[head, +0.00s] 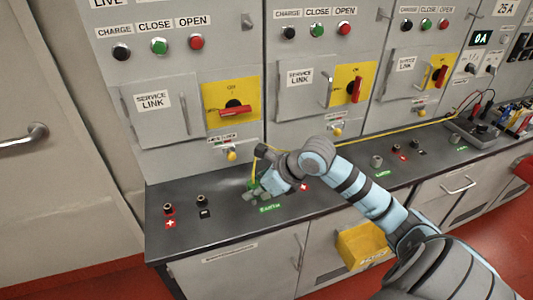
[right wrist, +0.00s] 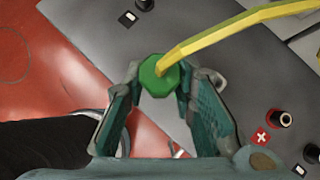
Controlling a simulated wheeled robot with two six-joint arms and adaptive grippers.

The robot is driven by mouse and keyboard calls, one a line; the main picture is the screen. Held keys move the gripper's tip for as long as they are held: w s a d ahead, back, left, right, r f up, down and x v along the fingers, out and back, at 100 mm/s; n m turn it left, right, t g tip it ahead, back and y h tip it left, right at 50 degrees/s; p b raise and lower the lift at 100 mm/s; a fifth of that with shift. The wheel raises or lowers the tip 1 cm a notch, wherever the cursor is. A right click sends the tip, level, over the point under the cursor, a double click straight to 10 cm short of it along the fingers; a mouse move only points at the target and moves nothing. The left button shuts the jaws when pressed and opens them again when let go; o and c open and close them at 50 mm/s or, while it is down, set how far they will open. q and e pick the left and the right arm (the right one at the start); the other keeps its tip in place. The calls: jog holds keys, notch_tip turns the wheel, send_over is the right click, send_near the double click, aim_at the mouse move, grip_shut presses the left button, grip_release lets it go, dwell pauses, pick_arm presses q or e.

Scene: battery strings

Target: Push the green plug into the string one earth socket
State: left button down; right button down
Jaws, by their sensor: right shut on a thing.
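The green plug (head: 253,183) is in the head view at the string one bench section, with a yellow cable (head: 254,165) rising from it. My right gripper (head: 261,189) is shut around the plug, just behind the green earth label (head: 270,208). In the right wrist view the plug (right wrist: 158,76) sits between the two fingertips (right wrist: 160,85). The string one earth socket is hidden by the plug and gripper, so I cannot tell whether the plug is in it. My left gripper is not in view.
A red socket (head: 168,208) and black socket (head: 201,200) stand to the left on the dark bench top (head: 225,225). Another earth socket (head: 376,161) stands to the right. The yellow cable runs right along the cabinets.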

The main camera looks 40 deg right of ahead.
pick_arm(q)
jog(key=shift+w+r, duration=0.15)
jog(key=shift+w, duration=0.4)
pick_arm(e)
jog(key=w+d+r+m+h, duration=0.2)
jog(key=w+d+r+m, duration=0.1)
jog(key=d, duration=0.4)
jog(key=shift+w+d+r+m+t+h, duration=0.15)
jog(key=shift+w+r+m+t+h, duration=0.2)
jog(key=shift+w+r, duration=0.4)
